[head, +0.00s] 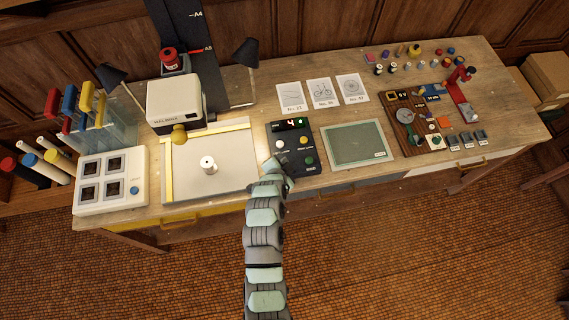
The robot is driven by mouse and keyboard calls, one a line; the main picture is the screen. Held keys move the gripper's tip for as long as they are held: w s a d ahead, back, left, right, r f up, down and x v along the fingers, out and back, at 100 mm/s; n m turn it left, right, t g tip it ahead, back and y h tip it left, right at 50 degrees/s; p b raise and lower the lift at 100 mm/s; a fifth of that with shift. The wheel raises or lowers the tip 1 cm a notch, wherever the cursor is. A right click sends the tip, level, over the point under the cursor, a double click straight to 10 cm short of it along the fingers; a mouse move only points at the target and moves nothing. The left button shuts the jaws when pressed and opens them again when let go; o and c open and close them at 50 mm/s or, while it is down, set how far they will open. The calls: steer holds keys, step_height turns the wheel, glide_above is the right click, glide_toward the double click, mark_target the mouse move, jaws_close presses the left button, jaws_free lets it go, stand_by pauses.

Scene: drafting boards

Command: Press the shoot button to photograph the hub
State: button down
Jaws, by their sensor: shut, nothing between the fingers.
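The hub, a small white cylinder with a dark centre (209,165), stands on the grey copy board (235,183) under the camera head (174,103).
Lamps flank the camera column (187,40). A white box with dark square panels (111,181) stands at left. A green mat (357,144) lies right of the control box, with cards (320,92) behind it. Small parts crowd the right end.

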steer(key=shift+f, duration=0.3)
steer(key=shift+r, duration=0.1)
stand_by(0.4)
steer(key=shift+r, duration=0.8)
steer(key=shift+r+p, duration=0.45)
steer(key=shift+r, duration=2.1)
